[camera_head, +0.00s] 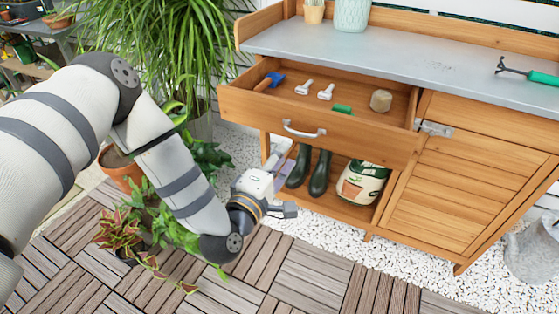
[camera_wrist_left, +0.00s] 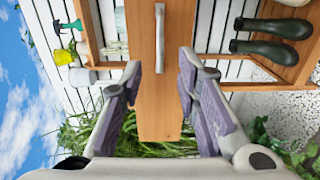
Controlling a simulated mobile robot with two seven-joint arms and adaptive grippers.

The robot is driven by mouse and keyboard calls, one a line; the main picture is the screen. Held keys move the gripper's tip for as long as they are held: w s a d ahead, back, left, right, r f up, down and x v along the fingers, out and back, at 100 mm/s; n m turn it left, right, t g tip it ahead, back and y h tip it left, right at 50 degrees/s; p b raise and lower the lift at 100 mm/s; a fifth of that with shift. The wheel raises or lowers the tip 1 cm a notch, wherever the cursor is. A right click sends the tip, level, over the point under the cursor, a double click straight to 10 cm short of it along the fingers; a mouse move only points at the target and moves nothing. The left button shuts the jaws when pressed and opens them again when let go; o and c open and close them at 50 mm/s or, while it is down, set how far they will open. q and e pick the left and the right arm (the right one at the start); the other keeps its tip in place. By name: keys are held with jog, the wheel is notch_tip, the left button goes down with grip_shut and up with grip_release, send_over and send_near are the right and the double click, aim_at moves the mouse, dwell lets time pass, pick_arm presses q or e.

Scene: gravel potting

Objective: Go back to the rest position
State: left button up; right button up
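My left gripper (camera_head: 279,160) is in front of the potting bench, just below the drawer handle (camera_head: 303,130). In the left wrist view my left gripper (camera_wrist_left: 160,68) has its two purple-padded fingers spread apart with nothing held between them. The wooden drawer (camera_head: 350,142) is pulled open. Its front (camera_wrist_left: 158,105) and handle (camera_wrist_left: 160,38) show beyond the fingers in the left wrist view, apart from them as far as I can see. My right gripper is not in view.
The drawer holds a blue-handled tool (camera_head: 270,81), white pieces (camera_head: 325,92) and a tan item (camera_head: 381,100). Dark boots (camera_head: 320,174) and a bag (camera_head: 362,182) stand on the shelf below. The deck (camera_head: 310,280) in front is clear.

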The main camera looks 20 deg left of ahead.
pick_arm(q)
jog(key=shift+s, duration=0.95)
jog(key=s+d+f+m+g+h+p, duration=0.1)
jog(key=s+d+f+m+g, duration=0.1)
jog(key=s+f+m+g, duration=0.45)
jog(key=s+d+f+m+g+h+p, duration=0.1)
jog(key=s+d+f+m+g, duration=0.2)
jog(key=s+f, duration=0.6)
jog(key=s+a+m+g+y, duration=0.1)
jog(key=s+a+m+g, duration=0.1)
jog(key=s, duration=0.7)
jog(key=s+a+m+g, duration=0.3)
jog(key=s+g, duration=0.2)
jog(key=s, duration=0.4)
jog(key=s+a+m+g+y+p, duration=0.1)
jog(key=s+a+m+g, duration=0.1)
jog(key=s, duration=0.7)
jog(key=shift+s+a+f+m+g+y, duration=0.15)
jog(key=shift+a+f+m+g+y, duration=0.2)
jog(key=shift+g, duration=0.5)
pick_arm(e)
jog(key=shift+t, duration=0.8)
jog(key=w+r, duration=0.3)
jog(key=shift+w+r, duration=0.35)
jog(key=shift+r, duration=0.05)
